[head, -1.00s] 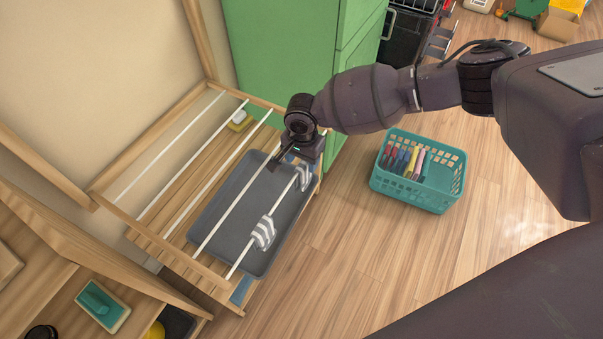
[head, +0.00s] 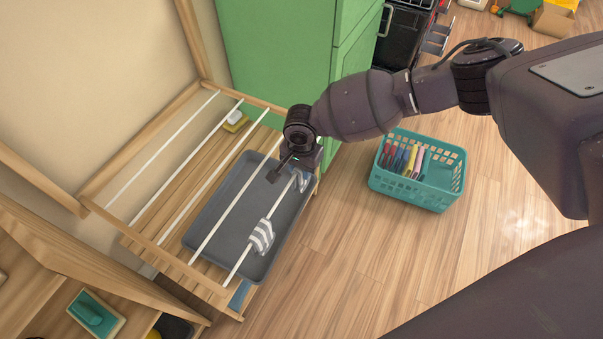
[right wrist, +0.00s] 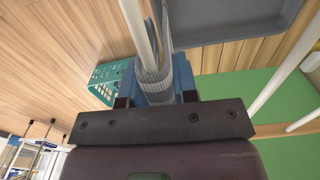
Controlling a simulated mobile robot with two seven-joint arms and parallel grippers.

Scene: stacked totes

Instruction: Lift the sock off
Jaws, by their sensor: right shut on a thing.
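Two grey-and-white striped socks hang on the front white rod of the wooden drying rack. The near sock (head: 262,237) hangs free over the rod. The far sock (head: 302,182) is partly hidden by my right gripper (head: 292,170). In the right wrist view, my right gripper (right wrist: 153,92) is shut on the far sock (right wrist: 154,78), with its blue fingers on either side. The white rod (right wrist: 137,28) runs up to that sock; whether the sock still touches it is hard to tell. My left gripper is not in view.
A grey tray (head: 203,231) lies beneath the rods. A teal basket (head: 425,197) with several coloured items stands on the floor to the right. A green cabinet (head: 275,60) stands close behind the rack. A yellow-and-white sponge-like item (head: 235,121) lies at the rack's back.

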